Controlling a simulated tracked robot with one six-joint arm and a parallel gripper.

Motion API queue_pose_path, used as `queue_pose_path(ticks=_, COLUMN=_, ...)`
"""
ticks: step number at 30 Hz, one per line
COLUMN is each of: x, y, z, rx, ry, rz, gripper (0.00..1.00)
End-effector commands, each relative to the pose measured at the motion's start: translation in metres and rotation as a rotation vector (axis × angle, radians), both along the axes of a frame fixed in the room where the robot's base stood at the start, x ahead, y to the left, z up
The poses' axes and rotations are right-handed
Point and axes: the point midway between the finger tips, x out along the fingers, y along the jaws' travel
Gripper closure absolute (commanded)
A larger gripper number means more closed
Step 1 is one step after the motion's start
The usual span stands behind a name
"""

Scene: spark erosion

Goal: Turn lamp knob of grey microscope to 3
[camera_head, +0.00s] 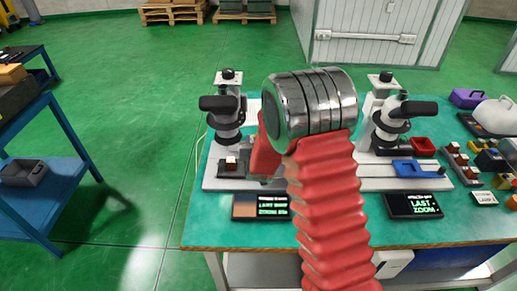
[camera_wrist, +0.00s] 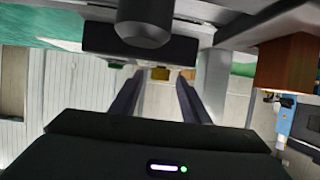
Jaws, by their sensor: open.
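Two microscopes with black and pale parts stand on the green-topped bench in the head view, one on the left (camera_head: 229,115) and one on the right (camera_head: 388,125). I cannot tell by colour which is the grey one. No knob marking or number is readable. In the wrist view my gripper (camera_wrist: 160,82) is open, with two dark fingers apart and nothing held. A dark block with a rounded black part (camera_wrist: 145,30) is close beyond the fingers. In the head view my arm hides the gripper.
Two dark displays with green text, left (camera_head: 260,207) and right (camera_head: 413,206), lie along the bench (camera_head: 215,225) front. A blue tray (camera_head: 410,169), a red tray (camera_head: 423,146) and small parts are at the right. A blue cart (camera_head: 60,185) stands at the left.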

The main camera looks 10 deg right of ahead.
Motion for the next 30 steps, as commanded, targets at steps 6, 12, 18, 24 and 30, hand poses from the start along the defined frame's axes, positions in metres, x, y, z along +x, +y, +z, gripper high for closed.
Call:
queue_pose_path(ticks=6, x=-0.027, y=0.005, z=0.012, rx=0.0, ry=-0.001, rz=0.002, gripper=0.58)
queue_pose_path(ticks=12, x=-0.053, y=0.008, z=0.023, rx=0.0, ry=-0.002, rz=0.001, gripper=0.58)
queue_pose_path(ticks=18, x=-0.08, y=0.012, z=0.033, rx=0.0, ry=-0.002, rz=0.002, gripper=0.58)
queue_pose_path(ticks=24, x=-0.103, y=0.015, z=0.043, rx=0.0, ry=-0.002, rz=0.001, gripper=0.58)
queue_pose_path(ticks=30, x=-0.114, y=0.017, z=0.047, rx=-0.001, ry=-0.002, rz=0.001, gripper=0.58)
